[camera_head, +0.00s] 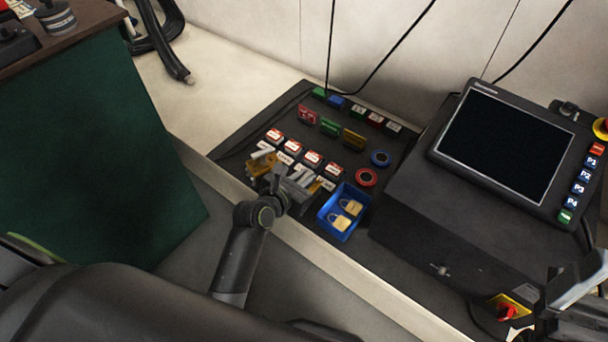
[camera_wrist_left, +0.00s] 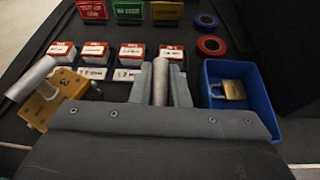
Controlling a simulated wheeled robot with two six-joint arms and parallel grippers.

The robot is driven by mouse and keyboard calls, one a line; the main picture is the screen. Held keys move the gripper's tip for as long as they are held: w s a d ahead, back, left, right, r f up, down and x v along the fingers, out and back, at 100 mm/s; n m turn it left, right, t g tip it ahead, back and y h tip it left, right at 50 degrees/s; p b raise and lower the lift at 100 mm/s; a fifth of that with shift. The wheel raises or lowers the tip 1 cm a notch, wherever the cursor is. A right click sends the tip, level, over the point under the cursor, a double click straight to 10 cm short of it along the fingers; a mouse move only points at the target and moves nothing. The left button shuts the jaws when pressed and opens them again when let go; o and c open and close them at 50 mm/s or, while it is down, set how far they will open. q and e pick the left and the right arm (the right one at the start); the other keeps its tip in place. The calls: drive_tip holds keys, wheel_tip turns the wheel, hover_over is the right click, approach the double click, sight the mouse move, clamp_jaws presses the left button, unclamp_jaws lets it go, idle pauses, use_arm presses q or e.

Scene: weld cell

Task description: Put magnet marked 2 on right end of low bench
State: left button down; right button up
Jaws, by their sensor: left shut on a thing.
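My left gripper (camera_head: 290,185) is over the black mat and shut on a silver bar handle (camera_wrist_left: 161,82). A bit of yellow (camera_head: 315,187) shows beside its fingers in the head view, and the rest of the held thing is hidden. A yellow magnet (camera_head: 262,164) with a silver handle stands just left of the gripper, and it also shows in the left wrist view (camera_wrist_left: 42,108). I cannot tell which surface is the low bench.
Red-and-white boxes (camera_head: 313,158) stand in a row beyond the gripper. A blue bin (camera_head: 329,224) with brass padlocks is close on its right. Coloured tags and tape rings (camera_head: 366,177) lie farther back. A dark console (camera_head: 430,225) with a screen blocks the right; a green-sided cabinet (camera_head: 90,150) stands left.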

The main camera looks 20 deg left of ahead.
use_arm(q)
drive_tip(key=shift+r, duration=0.2)
drive_tip(key=c, duration=1.8)
unclamp_jaws()
drive_tip(key=shift+f, duration=0.25)
drive_tip(key=o, duration=0.4)
